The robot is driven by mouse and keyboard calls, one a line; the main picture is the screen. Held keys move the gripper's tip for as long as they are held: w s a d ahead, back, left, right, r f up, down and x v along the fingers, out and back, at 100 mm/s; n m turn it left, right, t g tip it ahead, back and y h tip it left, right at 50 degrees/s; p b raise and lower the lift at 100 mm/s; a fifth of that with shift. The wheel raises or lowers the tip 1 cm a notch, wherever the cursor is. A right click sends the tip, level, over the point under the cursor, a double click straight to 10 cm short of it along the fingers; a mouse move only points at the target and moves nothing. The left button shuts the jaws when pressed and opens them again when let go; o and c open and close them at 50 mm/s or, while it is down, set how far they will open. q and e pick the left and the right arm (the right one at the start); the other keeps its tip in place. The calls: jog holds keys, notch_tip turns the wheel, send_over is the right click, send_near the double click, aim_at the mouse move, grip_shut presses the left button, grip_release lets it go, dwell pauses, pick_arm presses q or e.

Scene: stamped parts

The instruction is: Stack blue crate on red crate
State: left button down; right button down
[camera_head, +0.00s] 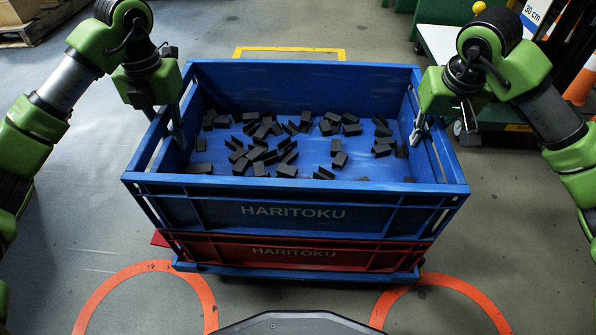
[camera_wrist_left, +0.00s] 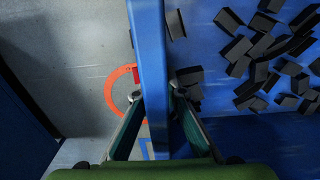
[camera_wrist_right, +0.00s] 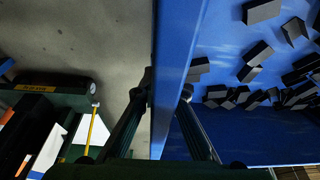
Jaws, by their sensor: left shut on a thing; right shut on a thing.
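The blue crate (camera_head: 300,212) holds many small dark parts and is right above the red crate (camera_head: 310,252) in the head view. The red crate's front shows below it, with a red corner sticking out at the left. Whether the blue crate rests on it or hangs just above, I cannot tell. My left gripper (camera_head: 177,125) is shut on the blue crate's left wall, which also shows between the fingers in the left wrist view (camera_wrist_left: 150,60). My right gripper (camera_head: 418,130) is shut on its right wall, seen in the right wrist view (camera_wrist_right: 170,70).
A blue base (camera_head: 290,276) shows under the red crate. Orange arcs (camera_head: 208,300) mark the floor in front, and a yellow line (camera_head: 290,50) lies behind. A green-and-white cart (camera_head: 440,45) and an orange cone (camera_head: 582,82) stand at the right.

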aim_at(161, 111)
pick_arm(q)
jog(key=shift+a+f, duration=0.1)
jog(key=shift+f, duration=0.1)
pick_arm(e)
jog(key=shift+d+f, duration=0.1)
jog(key=shift+f, duration=0.05)
pick_arm(q)
jog(key=c, duration=2.1)
grip_release()
pick_arm(e)
jog(key=c, duration=2.1)
grip_release()
pick_arm(q)
notch_tip(161, 111, up, 12)
jog(key=shift+f, duration=0.1)
pick_arm(e)
jog(key=v, duration=1)
jog(key=shift+s+r, duration=0.1)
jog(key=shift+r, duration=0.1)
jog(key=shift+v, duration=0.75)
jog(key=shift+s, duration=0.1)
